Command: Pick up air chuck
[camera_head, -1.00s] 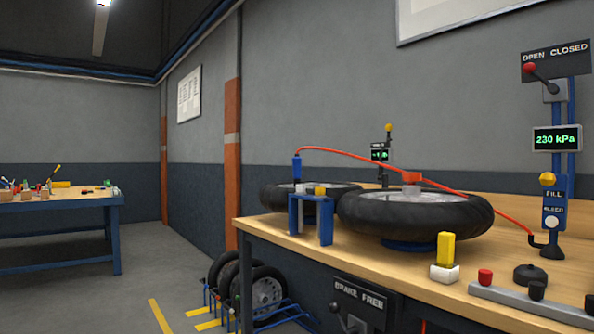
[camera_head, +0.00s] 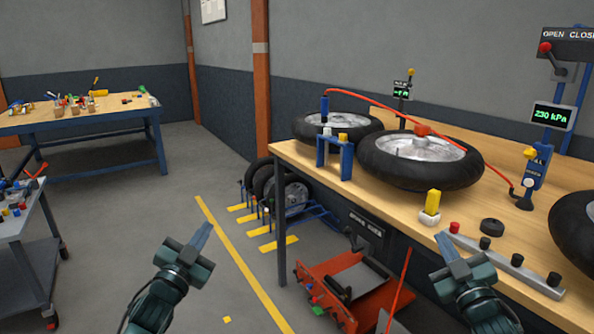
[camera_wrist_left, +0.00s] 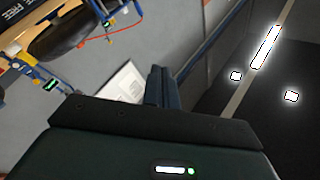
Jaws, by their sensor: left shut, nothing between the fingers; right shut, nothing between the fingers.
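My left gripper (camera_head: 204,238) is shut and empty over the floor, left of the bench and well apart from the chuck. Its closed fingers show in the left wrist view (camera_wrist_left: 160,88), with nothing between them.
A grey rail (camera_head: 500,263) lies along the bench front (camera_head: 290,158). A red cart (camera_head: 350,285) stands below. Open floor lies left, before a blue-legged table (camera_head: 75,121).

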